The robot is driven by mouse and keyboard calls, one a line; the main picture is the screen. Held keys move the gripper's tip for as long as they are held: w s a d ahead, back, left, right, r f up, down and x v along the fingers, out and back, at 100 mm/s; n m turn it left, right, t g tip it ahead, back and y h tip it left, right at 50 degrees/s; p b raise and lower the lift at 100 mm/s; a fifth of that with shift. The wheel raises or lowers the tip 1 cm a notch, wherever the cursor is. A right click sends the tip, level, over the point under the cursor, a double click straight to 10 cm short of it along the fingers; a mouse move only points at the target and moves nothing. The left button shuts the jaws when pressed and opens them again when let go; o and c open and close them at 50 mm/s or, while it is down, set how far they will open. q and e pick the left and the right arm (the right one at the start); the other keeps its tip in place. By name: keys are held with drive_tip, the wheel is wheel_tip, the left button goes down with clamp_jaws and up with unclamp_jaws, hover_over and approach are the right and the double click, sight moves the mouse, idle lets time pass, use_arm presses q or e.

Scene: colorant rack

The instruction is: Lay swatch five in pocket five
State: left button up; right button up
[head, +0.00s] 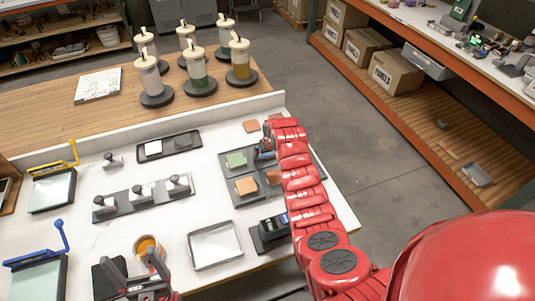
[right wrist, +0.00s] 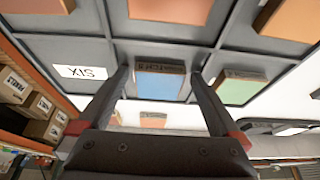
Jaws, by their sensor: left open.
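A blue swatch (right wrist: 159,85) lies in a pocket of the dark grey tray (head: 221,172), between the fingers of my right gripper (right wrist: 159,76). Those fingers are apart, with a narrow gap on each side. The writing on the swatch's edge is too small to read. The head view shows a little of this swatch (head: 264,154) beside my right gripper (head: 266,148). A neighbouring pocket is bare and shows a white label reading SIX (right wrist: 81,72). A green swatch (head: 236,160) lies in the pocket on the other side. My left gripper (head: 131,268) is open and empty near the front edge.
Orange swatches (head: 246,187) fill other pockets. Another orange swatch (head: 251,126) lies loose on the white table beyond the tray. A shallow grey tray (head: 215,245), an orange cup (head: 147,246) and a dark device (head: 270,233) stand nearer. Pump bottles (head: 198,72) stand behind.

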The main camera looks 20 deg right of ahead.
drive_tip(key=shift+r, duration=0.2)
drive_tip(key=shift+s+r, duration=0.2)
drive_tip(key=shift+r, duration=0.2)
drive_tip(key=b+v, duration=0.3)
drive_tip(key=v, duration=0.8)
